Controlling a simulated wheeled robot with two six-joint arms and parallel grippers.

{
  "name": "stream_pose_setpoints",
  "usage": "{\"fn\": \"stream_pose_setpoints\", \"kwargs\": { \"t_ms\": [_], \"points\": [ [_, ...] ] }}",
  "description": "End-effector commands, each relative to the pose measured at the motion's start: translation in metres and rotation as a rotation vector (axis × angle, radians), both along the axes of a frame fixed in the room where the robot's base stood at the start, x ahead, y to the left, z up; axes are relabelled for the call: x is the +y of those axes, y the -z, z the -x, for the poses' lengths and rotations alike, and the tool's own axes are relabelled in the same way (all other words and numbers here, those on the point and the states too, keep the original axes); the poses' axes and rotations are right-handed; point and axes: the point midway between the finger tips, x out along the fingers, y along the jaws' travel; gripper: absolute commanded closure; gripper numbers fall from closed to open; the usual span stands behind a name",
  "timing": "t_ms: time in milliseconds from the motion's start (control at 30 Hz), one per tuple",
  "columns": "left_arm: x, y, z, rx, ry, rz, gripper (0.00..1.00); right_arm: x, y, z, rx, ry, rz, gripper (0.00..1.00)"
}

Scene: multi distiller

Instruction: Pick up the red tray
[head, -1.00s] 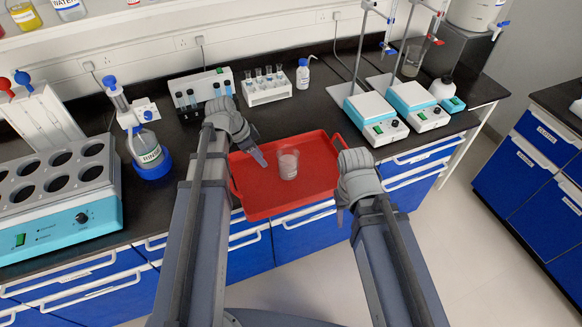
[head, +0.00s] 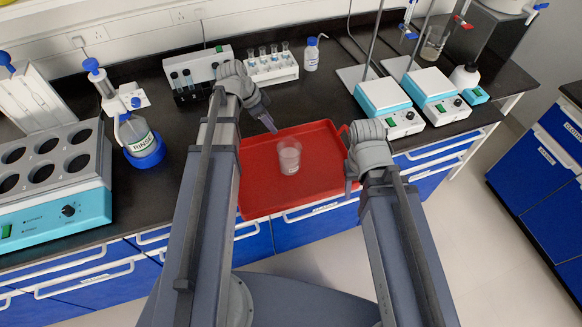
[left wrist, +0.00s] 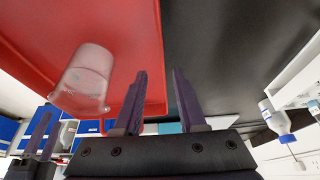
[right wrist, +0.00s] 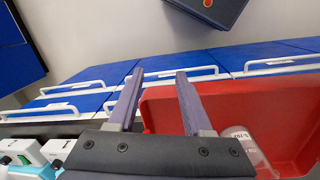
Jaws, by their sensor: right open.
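The red tray (head: 262,190) lies on the black bench, its near side reaching over the bench's front edge. A clear beaker (head: 289,157) with a label stands in it; it also shows in the left wrist view (left wrist: 84,80). My left gripper (head: 268,118) is by the tray's back left side. In the left wrist view its fingers (left wrist: 160,72) are apart, with the tray's edge seen between them. My right gripper (head: 349,183) is by the tray's right side. In the right wrist view its fingers (right wrist: 160,68) are apart, with part of the tray (right wrist: 230,105) between and right of them. Contact cannot be told.
A tube rack (head: 272,68) and a small bottle (head: 311,55) are behind the tray. Two stirrers (head: 384,97) with stands are right. Drawers (head: 300,235) lie below the bench.

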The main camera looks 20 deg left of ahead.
Motion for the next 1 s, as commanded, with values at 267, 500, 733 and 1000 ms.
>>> {"fn": "stream_pose_setpoints", "kwargs": {
  "t_ms": [267, 500, 733, 1000],
  "points": [
    [-0.004, 0.012, -0.003, 0.0, 0.0, 0.0, 0.6, 0.0, 0.012, 0.0, 0.0, 0.0, 0.0, 0.5],
    [-0.01, 0.032, -0.011, 0.0, 0.002, 0.0, 0.6, 0.0, 0.032, 0.0, 0.0, 0.0, 0.0, 0.5],
    [-0.019, 0.057, -0.018, 0.0, 0.001, 0.0, 0.6, 0.0, 0.057, 0.0, 0.0, 0.0, 0.0, 0.5],
    [-0.021, 0.057, -0.019, -0.001, 0.0, 0.0, 0.6, 0.0, 0.057, 0.0, 0.0, 0.0, 0.0, 0.5]
  ]
}}
